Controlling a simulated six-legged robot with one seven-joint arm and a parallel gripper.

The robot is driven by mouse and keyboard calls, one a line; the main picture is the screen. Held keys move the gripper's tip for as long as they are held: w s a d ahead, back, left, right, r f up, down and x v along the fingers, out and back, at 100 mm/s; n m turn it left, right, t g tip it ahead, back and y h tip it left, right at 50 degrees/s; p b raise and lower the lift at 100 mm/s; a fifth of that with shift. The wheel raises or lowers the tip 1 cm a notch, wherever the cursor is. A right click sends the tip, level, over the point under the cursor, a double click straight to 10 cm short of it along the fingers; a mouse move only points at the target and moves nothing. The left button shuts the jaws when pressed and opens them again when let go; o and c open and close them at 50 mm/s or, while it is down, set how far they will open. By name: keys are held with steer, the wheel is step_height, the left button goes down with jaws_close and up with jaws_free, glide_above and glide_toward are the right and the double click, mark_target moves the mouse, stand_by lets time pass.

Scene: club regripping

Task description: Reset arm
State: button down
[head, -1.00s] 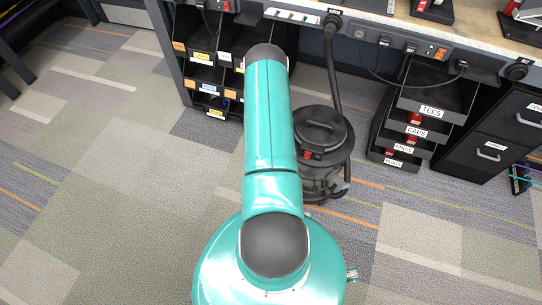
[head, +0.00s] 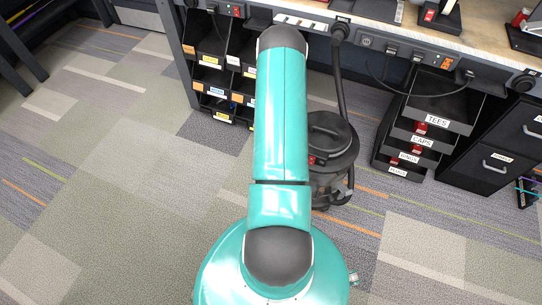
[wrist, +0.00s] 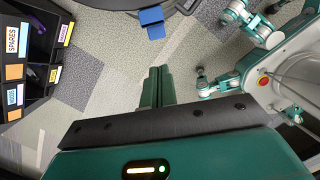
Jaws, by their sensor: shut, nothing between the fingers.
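My arm (head: 281,125), teal with dark grey joint caps, stretches away from my body toward the bench in the head view. Its far end reaches the bench's front edge in the picture, and my gripper is hidden in that view. In the wrist view my gripper (wrist: 158,72) shows as two green fingers side by side, shut with nothing between them. The fingers point over bare carpet. My own teal and white body and legs show at the right of the wrist view.
A black shop vacuum (head: 330,135) stands on the carpet right of my arm, its hose rising to the bench (head: 485,35). Labelled bins (head: 212,75) stand left, and a drawer rack (head: 440,92) right. The wrist view shows bins (wrist: 30,60) left and a blue tab (wrist: 151,16) above the fingers. Open carpet lies left.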

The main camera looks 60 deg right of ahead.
steer(key=shift+r, duration=0.25)
steer(key=shift+s+d, duration=0.1)
stand_by(0.3)
steer(key=w+a+r+m+h, duration=0.1)
steer(key=w+r, duration=0.3)
steer(key=r, duration=0.4)
steer(key=w+a+r+m+h, duration=0.1)
steer(key=w+r, duration=0.3)
steer(key=r, duration=0.3)
steer(key=w+a+r+m+t, duration=0.1)
steer(key=w+a+r+m, duration=0.15)
steer(key=a+r, duration=0.45)
steer(key=w+a+r+m+t, duration=0.1)
steer(key=w+a+r, duration=0.25)
steer(key=r, duration=0.75)
steer(key=s+a+r+m+t, duration=0.2)
steer(key=s+a+r+m, duration=0.15)
steer(key=a+r, duration=1.25)
steer(key=s+a+r+m+t+y, duration=0.1)
steer(key=s+a+r, duration=0.1)
steer(key=s+a, duration=0.2)
steer(key=s+a+r+m+t+y, duration=0.1)
steer(key=s+a, duration=0.4)
steer(key=a, duration=0.6)
steer(key=shift+s+r+t+y, duration=0.3)
steer(key=shift+r+y, duration=0.35)
steer(key=shift+y, duration=0.15)
